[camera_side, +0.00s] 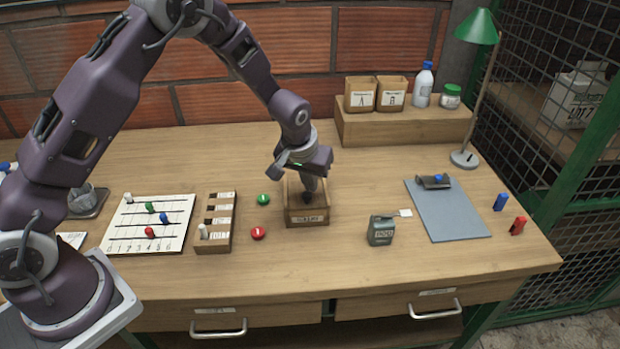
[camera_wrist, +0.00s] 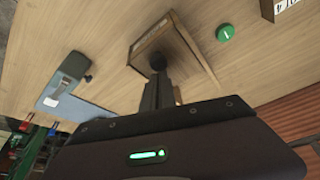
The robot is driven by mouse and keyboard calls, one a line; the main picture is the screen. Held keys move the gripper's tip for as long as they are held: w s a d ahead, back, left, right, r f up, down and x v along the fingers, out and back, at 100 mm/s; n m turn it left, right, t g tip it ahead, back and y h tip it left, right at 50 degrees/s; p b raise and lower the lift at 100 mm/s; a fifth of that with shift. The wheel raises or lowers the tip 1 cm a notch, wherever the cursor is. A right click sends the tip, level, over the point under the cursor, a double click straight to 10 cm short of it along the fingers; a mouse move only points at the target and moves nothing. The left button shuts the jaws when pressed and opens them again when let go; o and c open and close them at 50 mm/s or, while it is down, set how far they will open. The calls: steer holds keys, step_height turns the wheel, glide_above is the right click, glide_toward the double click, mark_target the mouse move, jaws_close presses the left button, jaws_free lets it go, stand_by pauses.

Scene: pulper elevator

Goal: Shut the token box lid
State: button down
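The token box (camera_side: 307,217) is a small brown wooden box with a pale label on its front, standing mid-table. It also shows in the wrist view (camera_wrist: 150,36). My gripper (camera_side: 308,194) points down over the box, with its dark fingertips at or just inside the top. In the wrist view the fingers (camera_wrist: 157,66) look closed together, ending in a dark rounded tip against the box. I cannot tell whether that tip touches the lid. The arm and gripper cover much of the box top, so the lid's position is unclear.
A green token (camera_side: 263,199) and a red token (camera_side: 258,233) lie left of the box. Further left are a slotted wooden tray (camera_side: 216,222) and a peg board (camera_side: 150,223). Right are a grey-green device (camera_side: 381,230) and a clipboard (camera_side: 447,212). A wooden shelf (camera_side: 405,126) stands behind.

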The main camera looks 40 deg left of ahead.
steer(key=shift+s+d+f, duration=0.1)
steer(key=shift+s+f, duration=0.05)
steer(key=shift+s, duration=0.05)
steer(key=w, duration=0.1)
steer(key=w+a, duration=0.1)
steer(key=w+r, duration=0.1)
steer(key=w, duration=0.1)
steer(key=shift+a, duration=0.2)
steer(key=shift+v, duration=1.2)
steer(key=s+a+f+v, duration=0.1)
steer(key=s+v, duration=0.1)
steer(key=v, duration=0.7)
steer(key=s+a+v, duration=0.1)
steer(key=v, duration=0.8)
steer(key=s+r+m+h, duration=0.15)
steer(key=s+r, duration=0.45)
steer(key=s, duration=0.6)
steer(key=s+f+m+t, duration=0.1)
steer(key=s+m, duration=0.1)
steer(key=s, duration=1.3)
steer(key=shift+s+d+t, duration=0.2)
steer(key=shift+s+t, duration=0.1)
steer(key=shift+s, duration=0.05)
steer(key=shift+f, duration=0.1)
